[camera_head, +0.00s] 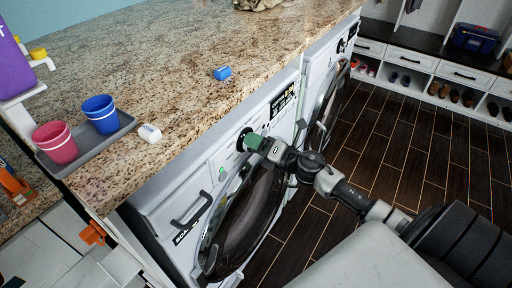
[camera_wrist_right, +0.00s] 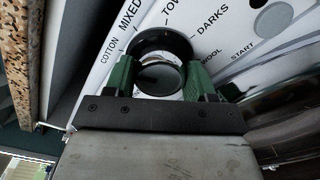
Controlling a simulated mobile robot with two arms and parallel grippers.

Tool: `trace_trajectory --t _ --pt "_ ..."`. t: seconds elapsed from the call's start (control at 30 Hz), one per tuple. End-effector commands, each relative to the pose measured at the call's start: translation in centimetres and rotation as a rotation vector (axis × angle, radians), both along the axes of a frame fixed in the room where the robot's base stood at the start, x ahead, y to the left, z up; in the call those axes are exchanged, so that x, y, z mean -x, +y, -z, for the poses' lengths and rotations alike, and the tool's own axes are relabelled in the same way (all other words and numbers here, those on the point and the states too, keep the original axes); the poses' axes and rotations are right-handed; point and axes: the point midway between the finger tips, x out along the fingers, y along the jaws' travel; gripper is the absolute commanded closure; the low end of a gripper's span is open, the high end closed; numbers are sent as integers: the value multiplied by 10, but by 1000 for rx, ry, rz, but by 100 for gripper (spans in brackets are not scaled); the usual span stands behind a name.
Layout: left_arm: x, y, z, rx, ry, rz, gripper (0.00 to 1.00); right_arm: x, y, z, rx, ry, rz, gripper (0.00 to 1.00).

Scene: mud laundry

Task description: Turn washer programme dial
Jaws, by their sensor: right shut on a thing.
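The washer (camera_head: 168,213) is a white front loader under the stone counter, with a round dark door (camera_head: 240,222). Its programme dial (camera_head: 241,139) is on the panel, mostly behind my right gripper (camera_head: 250,141). In the right wrist view the dial (camera_wrist_right: 160,42) is a black ring with a shiny silver middle. The green fingers of my right gripper (camera_wrist_right: 160,76) are on either side of it, shut on it. Printed labels around it read COTTON, MIXED, DARKS and WOOL, with one partly hidden. I cannot make out a pointer mark. My left gripper is not in view.
The granite counter (camera_head: 160,75) overhangs the panel closely. On it are a blue block (camera_head: 222,72), a white block (camera_head: 150,132), and a grey tray (camera_head: 75,158) with pink and blue cups. A second machine (camera_head: 326,75) stands beyond. The dark floor (camera_head: 390,130) to the right is clear.

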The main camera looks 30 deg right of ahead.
Motion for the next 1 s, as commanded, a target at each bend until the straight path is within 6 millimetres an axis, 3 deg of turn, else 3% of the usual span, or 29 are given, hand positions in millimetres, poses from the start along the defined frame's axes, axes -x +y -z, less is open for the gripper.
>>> trace_trajectory --t 0.5,1.0 --pt "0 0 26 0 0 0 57 1 1 2 418 -171 -2 69" --pt "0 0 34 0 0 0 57 1 2 1 598 -244 -3 69"
